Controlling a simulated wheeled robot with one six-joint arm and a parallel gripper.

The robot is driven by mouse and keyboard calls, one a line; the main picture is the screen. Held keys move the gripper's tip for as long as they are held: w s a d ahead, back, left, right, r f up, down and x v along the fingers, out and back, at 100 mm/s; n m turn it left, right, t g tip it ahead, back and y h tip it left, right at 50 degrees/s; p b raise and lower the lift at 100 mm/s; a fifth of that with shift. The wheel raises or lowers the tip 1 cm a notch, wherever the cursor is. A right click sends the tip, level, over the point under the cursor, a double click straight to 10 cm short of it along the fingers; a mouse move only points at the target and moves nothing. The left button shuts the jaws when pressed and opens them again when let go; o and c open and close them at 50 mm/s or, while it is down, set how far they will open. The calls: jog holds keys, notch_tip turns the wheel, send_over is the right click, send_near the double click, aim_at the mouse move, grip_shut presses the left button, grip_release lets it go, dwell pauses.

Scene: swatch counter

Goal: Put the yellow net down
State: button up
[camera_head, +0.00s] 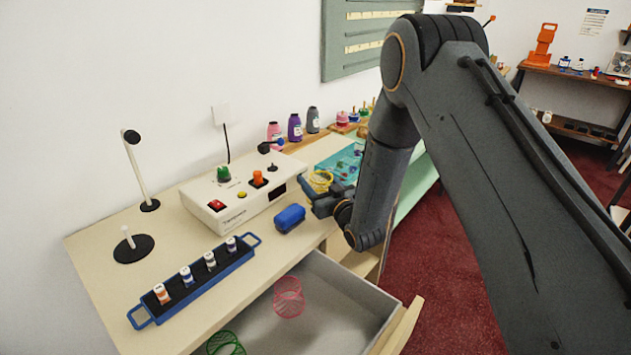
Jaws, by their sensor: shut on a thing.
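The yellow net (320,180) is a small mesh piece at the right end of the counter, near the white control box. My gripper (317,190) is at the net and shut on it. The wrist and forearm partly hide the gripper and what lies behind it. I cannot tell whether the net touches the counter or the blue surface behind it. A pink net (288,298) and a green net (226,344) are in the open drawer (335,310) below the counter.
A blue block (290,217) lies just left of my gripper. The control box (243,193) stands behind it. A blue rack (195,283) with several small bottles lies at the front left. Several bottles (295,128) stand at the back. The drawer's middle is mostly clear.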

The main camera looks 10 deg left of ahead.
jog(key=shift+f, duration=0.4)
jog(key=o, duration=1.1)
jog(key=shift+f, duration=0.15)
jog(key=shift+d, duration=0.1)
jog(key=b+v, duration=0.2)
jog(key=v, duration=0.8)
jog(key=shift+s+d, duration=0.1)
jog(key=shift+s, duration=0.05)
jog(key=shift+v, duration=0.8)
